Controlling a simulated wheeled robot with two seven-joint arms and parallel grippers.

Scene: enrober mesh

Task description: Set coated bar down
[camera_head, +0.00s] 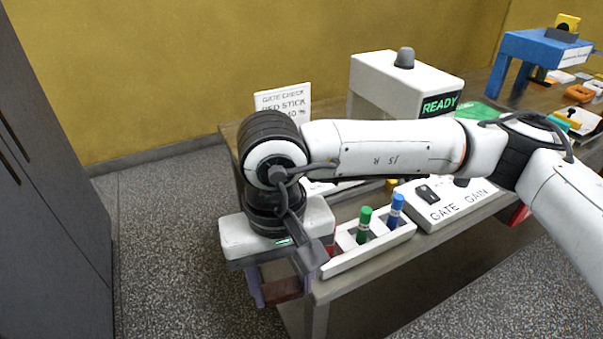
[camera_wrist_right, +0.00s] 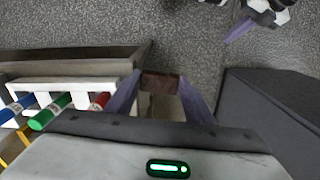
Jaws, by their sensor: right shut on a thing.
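My right gripper (camera_head: 280,296) is shut on a dark brown bar (camera_head: 282,289) and points down beside the near left corner of the table. The bar also shows between the two purple fingers in the right wrist view (camera_wrist_right: 160,83). Grey floor shows beyond it, so it appears to hang off the table's edge. Part of my left gripper (camera_wrist_right: 240,30) shows at the top of the right wrist view, with a purple finger; its opening cannot be made out.
A white rack (camera_head: 370,250) with green (camera_head: 364,222) and blue (camera_head: 396,208) markers stands on the table (camera_head: 400,262) close to the right gripper. A GATE GAIN panel (camera_head: 445,203), a READY machine (camera_head: 385,82) and a blue stand (camera_head: 540,45) lie farther right. A dark cabinet (camera_head: 50,190) stands left.

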